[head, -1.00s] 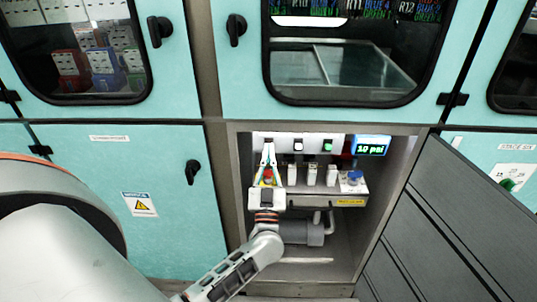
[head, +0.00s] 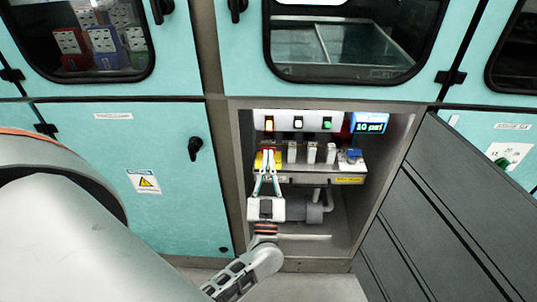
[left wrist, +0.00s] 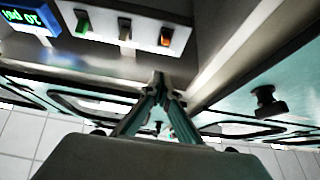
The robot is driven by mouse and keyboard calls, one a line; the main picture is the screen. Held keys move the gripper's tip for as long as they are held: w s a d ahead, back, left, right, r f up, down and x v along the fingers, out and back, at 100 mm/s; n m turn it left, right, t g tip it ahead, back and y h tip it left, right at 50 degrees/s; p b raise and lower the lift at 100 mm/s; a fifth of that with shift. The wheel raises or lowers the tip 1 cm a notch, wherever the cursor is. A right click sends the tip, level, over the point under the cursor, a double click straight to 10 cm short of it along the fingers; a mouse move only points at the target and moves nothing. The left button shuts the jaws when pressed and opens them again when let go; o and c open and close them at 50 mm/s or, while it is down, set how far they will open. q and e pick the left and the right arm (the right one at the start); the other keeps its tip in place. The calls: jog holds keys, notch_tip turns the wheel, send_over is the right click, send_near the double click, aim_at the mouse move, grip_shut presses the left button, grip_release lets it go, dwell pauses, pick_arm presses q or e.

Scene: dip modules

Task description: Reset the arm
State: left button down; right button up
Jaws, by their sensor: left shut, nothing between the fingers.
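My left gripper (head: 266,178) is in front of the open lower compartment in the head view, its fingers pointing in. Its fingers are shut with nothing between them. In the left wrist view the closed fingertips (left wrist: 160,82) show at the middle, apart from the switch panel (left wrist: 120,25). Behind the fingers in the head view is a red part on a yellow base (head: 258,160), partly hidden by them. My right gripper is in neither view.
A dark grey door (head: 440,210) stands open at right. Teal cabinet doors (head: 120,190) surround it.

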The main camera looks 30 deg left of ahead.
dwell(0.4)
pick_arm(q)
jog(key=s+d+f+m+g+h, duration=0.3)
jog(key=s+d+f+m+h, duration=0.2)
jog(key=d+f+m+h, duration=0.7)
jog(key=s+f+n+g+h, duration=0.1)
jog(key=s+f+g+h, duration=0.2)
jog(key=s+f+g, duration=0.4)
jog(key=s+f, duration=0.5)
jog(key=f, duration=0.1)
jog(key=shift+s+d, duration=0.35)
jog(key=shift+s, duration=0.05)
